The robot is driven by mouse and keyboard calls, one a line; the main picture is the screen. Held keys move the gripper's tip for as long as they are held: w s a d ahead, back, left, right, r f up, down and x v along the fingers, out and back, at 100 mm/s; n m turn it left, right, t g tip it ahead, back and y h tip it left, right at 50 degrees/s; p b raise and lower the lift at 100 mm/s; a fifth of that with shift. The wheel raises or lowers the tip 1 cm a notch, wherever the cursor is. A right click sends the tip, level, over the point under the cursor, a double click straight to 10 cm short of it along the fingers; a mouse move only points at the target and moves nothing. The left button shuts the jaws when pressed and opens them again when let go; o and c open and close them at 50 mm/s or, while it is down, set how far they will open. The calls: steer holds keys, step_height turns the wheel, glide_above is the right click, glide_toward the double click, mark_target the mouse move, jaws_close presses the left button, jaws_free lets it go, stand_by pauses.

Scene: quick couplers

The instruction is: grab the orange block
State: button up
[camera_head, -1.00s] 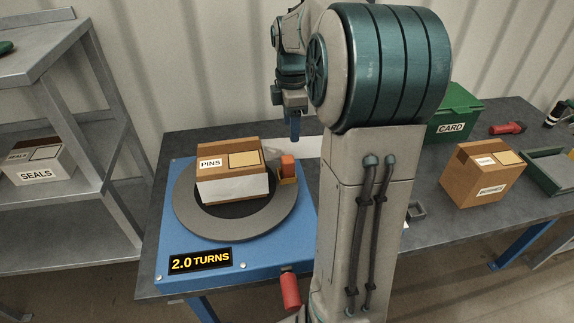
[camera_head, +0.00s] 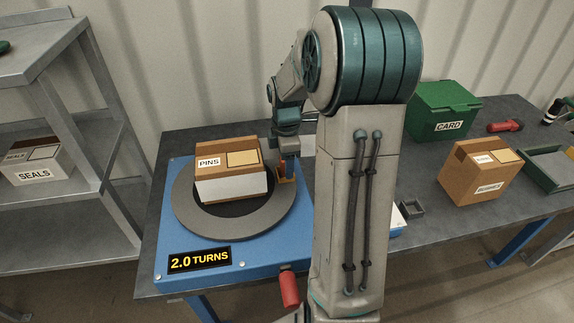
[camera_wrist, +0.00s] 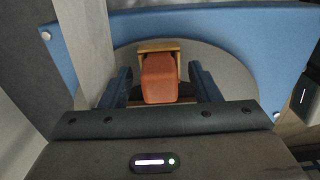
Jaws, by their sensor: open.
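The orange block (camera_wrist: 160,80) stands in a small tan holder (camera_wrist: 158,46) on the turntable's grey ring (camera_wrist: 215,68). In the wrist view it lies between the two blue fingers of my gripper (camera_wrist: 163,88), with a gap seen on each side. In the head view my gripper (camera_head: 287,168) is lowered over the holder and hides most of the block. The gripper is open. I cannot tell how deep the fingers reach around the block.
A PINS box (camera_head: 228,172) sits on the turntable close to the left of my gripper. The blue base (camera_head: 170,240) has a 2.0 TURNS sign (camera_head: 200,260) and a red handle (camera_head: 289,290). A green CARD box (camera_head: 445,108) and a brown box (camera_head: 470,178) stand right.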

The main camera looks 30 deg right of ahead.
steer(key=c, duration=1.1)
steer(key=shift+c, duration=0.3)
steer(key=shift+r, duration=0.15)
